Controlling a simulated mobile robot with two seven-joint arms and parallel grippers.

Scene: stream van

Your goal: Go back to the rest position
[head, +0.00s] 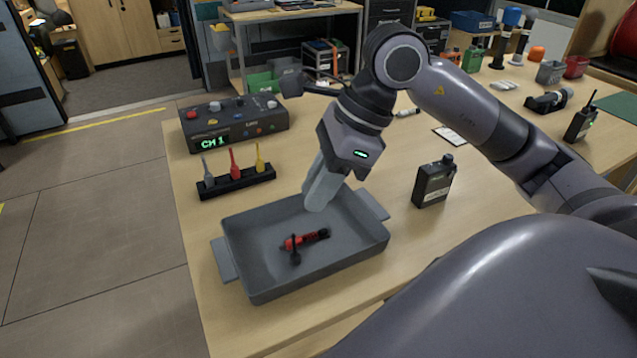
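My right gripper (320,205) hangs over the back part of a grey tray (262,276), with its pale fingers pointing down. The fingers overlap from this side, so I cannot tell how far apart they are. A red and black object (308,240) lies on the tray floor, in front of the fingers and apart from them in the picture. A small black piece stands at its near side. My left gripper is not in view.
A control box reading CH 1 (240,125) and a black rack (240,182) with grey, red and yellow pieces stand left of my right gripper. A black radio (433,182) stands right of the tray. Several items crowd the table's far right. Floor is clear at left.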

